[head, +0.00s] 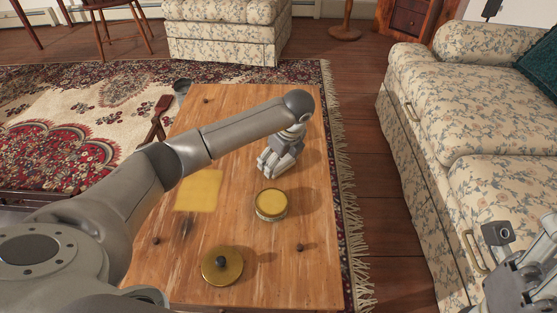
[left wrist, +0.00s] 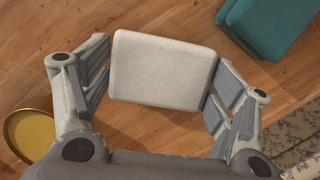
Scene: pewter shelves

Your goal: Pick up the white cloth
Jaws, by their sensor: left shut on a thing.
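The white cloth (left wrist: 162,68) shows in the left wrist view as a pale, folded block with rounded corners. My left gripper (left wrist: 161,84) is shut on it, with one finger against each side. In the head view my left gripper (head: 280,158) is over the far right part of the wooden table, and the cloth is hidden there. Whether the cloth touches the table is unclear. My right gripper (head: 522,280) is at the lower right by the sofa, partly cut off, and its fingers are too unclear to read.
A yellow round tin (head: 271,205), a brass lid (head: 222,266) and a flat yellow square (head: 199,190) are on the table (head: 310,275). A teal block-like thing (left wrist: 268,25) lies near the cloth. A floral sofa (head: 450,110) stands right.

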